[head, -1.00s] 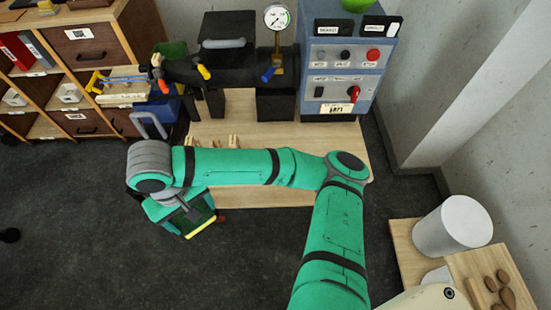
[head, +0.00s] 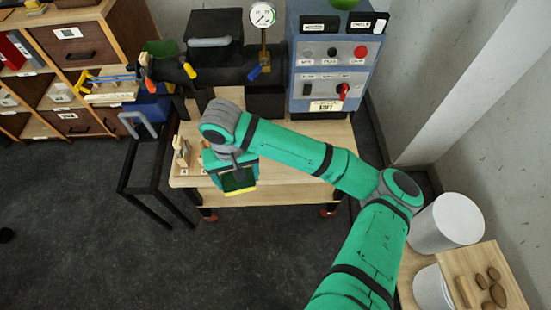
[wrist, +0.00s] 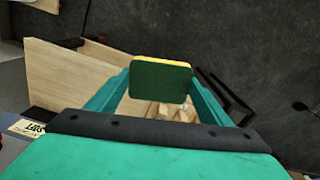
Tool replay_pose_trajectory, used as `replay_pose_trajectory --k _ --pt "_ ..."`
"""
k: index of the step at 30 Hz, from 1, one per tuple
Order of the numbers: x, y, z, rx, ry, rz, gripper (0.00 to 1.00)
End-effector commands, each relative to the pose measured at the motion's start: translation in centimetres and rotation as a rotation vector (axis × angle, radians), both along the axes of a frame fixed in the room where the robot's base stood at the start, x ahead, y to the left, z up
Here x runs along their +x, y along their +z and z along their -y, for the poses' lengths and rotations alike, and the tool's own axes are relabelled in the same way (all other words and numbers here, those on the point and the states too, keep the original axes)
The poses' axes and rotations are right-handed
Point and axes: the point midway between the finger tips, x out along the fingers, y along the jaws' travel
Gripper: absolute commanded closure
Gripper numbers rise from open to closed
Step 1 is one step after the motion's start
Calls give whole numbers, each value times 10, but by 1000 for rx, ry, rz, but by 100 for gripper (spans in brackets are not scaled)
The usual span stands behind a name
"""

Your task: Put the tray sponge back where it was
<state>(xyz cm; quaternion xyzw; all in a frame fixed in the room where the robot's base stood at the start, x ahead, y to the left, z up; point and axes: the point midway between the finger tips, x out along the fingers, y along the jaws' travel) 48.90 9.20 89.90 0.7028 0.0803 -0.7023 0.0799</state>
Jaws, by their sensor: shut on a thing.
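The sponge, dark green with a yellow layer, shows in the wrist view (wrist: 160,80) between the two teal fingers of my gripper (wrist: 160,88). In the head view the sponge (head: 240,181) hangs below my gripper (head: 236,170), at the front edge of the wooden table (head: 290,165). My gripper is shut on it. The sponge appears held above the table level, though the exact height is hard to tell. I cannot make out a tray for certain.
Wooden pieces (head: 182,155) stand on the table left of my gripper. A black pipe with coloured valves (head: 190,70) and a blue control box (head: 335,60) stand behind. A black stand (head: 155,180) is at the left. A white cylinder (head: 447,222) stands at the right.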

Motion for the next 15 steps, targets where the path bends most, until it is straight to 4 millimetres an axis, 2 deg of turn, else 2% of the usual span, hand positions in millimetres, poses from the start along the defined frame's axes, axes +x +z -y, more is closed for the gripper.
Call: replay_pose_trajectory --k 1,3,9,15 --pt "21 -12 1 -5 -25 -2 48" --pt "50 -30 4 -6 -53 -2 48" --pt "128 -77 26 -4 -134 0 48" --pt "186 -112 61 -2 -193 1 48"
